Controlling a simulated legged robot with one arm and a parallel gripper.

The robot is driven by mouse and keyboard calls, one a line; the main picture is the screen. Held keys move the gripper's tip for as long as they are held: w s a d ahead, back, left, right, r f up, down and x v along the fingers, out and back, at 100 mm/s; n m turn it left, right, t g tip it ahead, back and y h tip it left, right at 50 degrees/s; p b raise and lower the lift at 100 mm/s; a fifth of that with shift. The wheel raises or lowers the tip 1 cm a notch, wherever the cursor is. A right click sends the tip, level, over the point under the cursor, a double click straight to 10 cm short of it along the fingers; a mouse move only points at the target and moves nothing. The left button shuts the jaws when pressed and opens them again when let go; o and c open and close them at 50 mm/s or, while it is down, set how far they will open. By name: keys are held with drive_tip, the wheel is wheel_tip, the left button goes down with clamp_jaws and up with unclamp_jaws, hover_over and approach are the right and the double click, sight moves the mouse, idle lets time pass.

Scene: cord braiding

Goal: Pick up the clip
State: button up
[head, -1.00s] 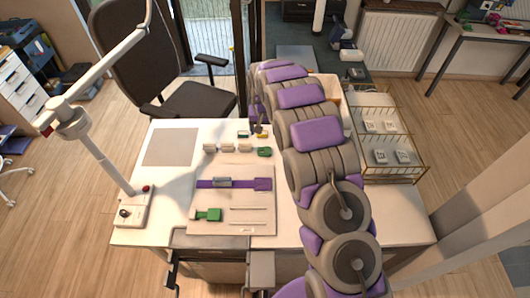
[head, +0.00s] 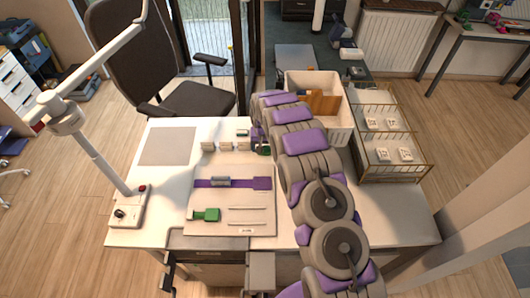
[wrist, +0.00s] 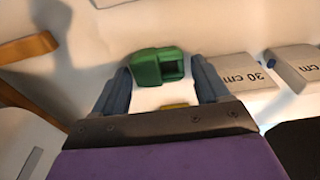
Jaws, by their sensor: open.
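The green clip (wrist: 158,67) lies on the pale surface in the wrist view, just ahead of and between my fingertips. Its dark opening faces right. In the head view it shows only as a small green patch (head: 264,151), mostly hidden by my arm. My gripper (wrist: 162,84) is open, with one grey finger on each side of the near part of the clip. I cannot tell whether either finger touches it. A second green piece (head: 206,215) sits on the board at its lower left.
White blocks, one marked 30 cm (wrist: 245,76), stand close to the right finger. A small yellow piece (wrist: 178,106) lies between the fingers. A board (head: 232,230) holds a purple strap (head: 204,183). A white bin (head: 338,118) and wire rack (head: 425,172) stand right. A lamp (head: 93,160) stands left.

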sight(264, 150)
drive_tip(key=shift+f, duration=0.35)
drive_tip(key=c, duration=0.8)
drive_tip(key=shift+r, duration=0.15)
drive_tip(key=shift+r+p, duration=0.55)
drive_tip(key=shift+r, duration=1.05)
drive_tip(key=shift+s+d+r, duration=0.1)
drive_tip(key=shift+s+r, duration=0.05)
drive_tip(key=shift+r, duration=0.05)
drive_tip(key=s+d, duration=0.2)
drive_tip(key=s, duration=0.2)
drive_tip(key=s+d+r+p, duration=0.1)
drive_tip(key=s+d, duration=0.1)
drive_tip(key=s, duration=0.3)
drive_tip(key=s+d+p, duration=0.1)
drive_tip(key=s+d, duration=0.1)
drive_tip(key=s, duration=0.3)
drive_tip(key=shift+s+d+r, duration=0.1)
drive_tip(key=shift+d+r, duration=0.05)
drive_tip(key=shift+d, duration=0.1)
